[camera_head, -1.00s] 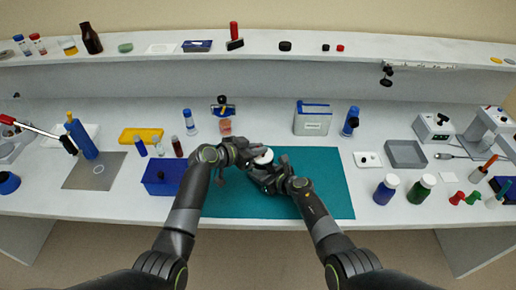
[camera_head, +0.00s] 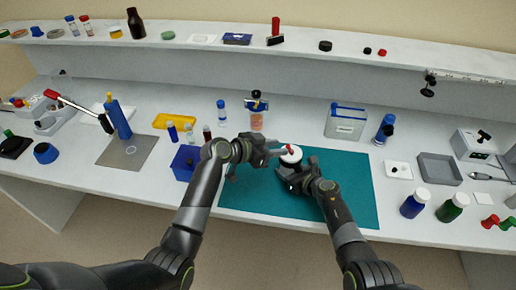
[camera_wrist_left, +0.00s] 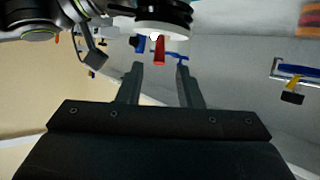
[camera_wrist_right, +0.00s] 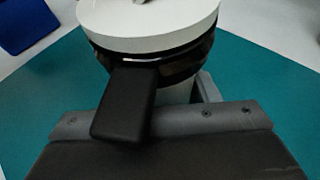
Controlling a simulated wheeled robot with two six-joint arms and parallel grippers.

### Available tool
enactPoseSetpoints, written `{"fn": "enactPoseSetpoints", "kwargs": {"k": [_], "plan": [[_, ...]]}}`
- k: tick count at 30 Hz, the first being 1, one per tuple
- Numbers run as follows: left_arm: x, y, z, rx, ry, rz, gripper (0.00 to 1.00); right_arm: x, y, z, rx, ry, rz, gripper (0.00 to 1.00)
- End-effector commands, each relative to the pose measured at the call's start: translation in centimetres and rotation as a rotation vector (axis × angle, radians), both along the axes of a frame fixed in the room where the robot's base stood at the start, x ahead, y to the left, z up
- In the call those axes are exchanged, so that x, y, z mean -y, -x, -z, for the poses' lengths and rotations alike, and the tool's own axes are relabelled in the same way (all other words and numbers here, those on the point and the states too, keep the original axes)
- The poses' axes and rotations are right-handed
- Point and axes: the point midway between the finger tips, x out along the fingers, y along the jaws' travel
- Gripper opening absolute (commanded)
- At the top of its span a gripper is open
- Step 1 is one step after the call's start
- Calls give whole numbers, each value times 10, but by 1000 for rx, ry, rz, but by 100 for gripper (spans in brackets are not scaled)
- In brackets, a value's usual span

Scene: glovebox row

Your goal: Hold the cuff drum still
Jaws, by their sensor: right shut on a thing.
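The cuff drum (camera_head: 291,155), with a white top and a black band, stands over the teal mat (camera_head: 345,195). My right gripper (camera_head: 291,172) is shut on its dark side. The right wrist view shows the drum (camera_wrist_right: 150,30) close up between the fingers, its upper part cut off. A small red piece (camera_head: 290,148) shows at the drum's white top, and also in the left wrist view (camera_wrist_left: 159,50). My left gripper (camera_head: 270,150) is beside the drum, on its left. Its fingers are apart in the left wrist view (camera_wrist_left: 160,75), with nothing seen clasped between them.
A blue box (camera_head: 185,163) and small vials stand left of the mat. A stand with an orange-pink jar (camera_head: 257,118) is behind the left gripper. Blue and green jars (camera_head: 415,203) stand right. The mat's right part is clear.

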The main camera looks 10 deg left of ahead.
Motion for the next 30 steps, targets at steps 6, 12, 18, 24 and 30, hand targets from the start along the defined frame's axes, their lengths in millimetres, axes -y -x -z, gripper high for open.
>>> {"fn": "enactPoseSetpoints", "kwargs": {"k": [6, 12, 18, 24, 30], "plan": [[-28, 23, -15, 2, -2, -1, 33, 0, 0, 0, 0, 0, 0, 29], [-45, 37, -24, 0, 0, -1, 33, 0, 0, 0, 0, 0, 0, 29], [-50, 41, -27, -1, 0, 0, 33, 0, 0, 0, 0, 0, 0, 29], [-50, 41, -28, -1, 1, 0, 33, 0, 0, 0, 0, 0, 0, 29], [-50, 41, -28, -1, 1, 0, 33, 0, 0, 0, 0, 0, 0, 65]]}}
